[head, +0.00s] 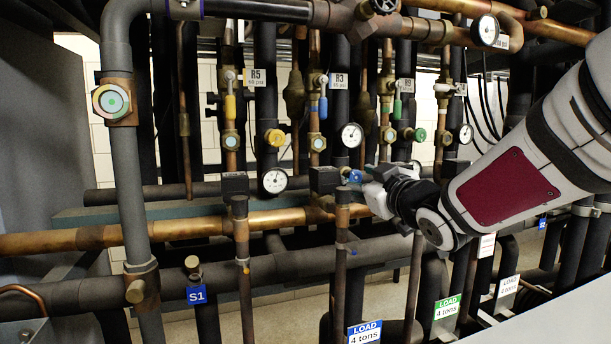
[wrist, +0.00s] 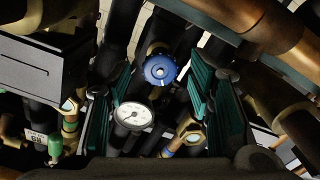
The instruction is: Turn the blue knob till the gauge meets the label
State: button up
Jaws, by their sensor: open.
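The blue knob (head: 355,177) is just left of my gripper (head: 368,190) in the head view, partly hidden by it. In the wrist view the blue knob (wrist: 160,70) faces me, between the two teal finger pads of my gripper (wrist: 158,80). The gripper is open, with a gap on each side of the knob. I cannot tell whether the fingertips reach its depth. A white round gauge (head: 351,135) sits above the knob; a gauge also shows in the wrist view (wrist: 132,115). Its needle is too small to read. The R3 label (head: 339,80) hangs above, its psi figure unclear.
Copper and black pipes crowd around. A yellow knob (head: 275,138) and a second gauge (head: 275,180) are to the left; a green knob (head: 415,134) is to the right. In the wrist view a dark box (wrist: 45,75) stands left and a copper pipe (wrist: 255,30) crosses upper right.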

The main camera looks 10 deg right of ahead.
jog(key=shift+w+a, duration=0.15)
jog(key=shift+w, duration=0.5)
jog(key=shift+w+a, duration=0.15)
jog(key=shift+w, duration=0.5)
grip_shut()
jog(key=shift+m, duration=0.7)
grip_release()
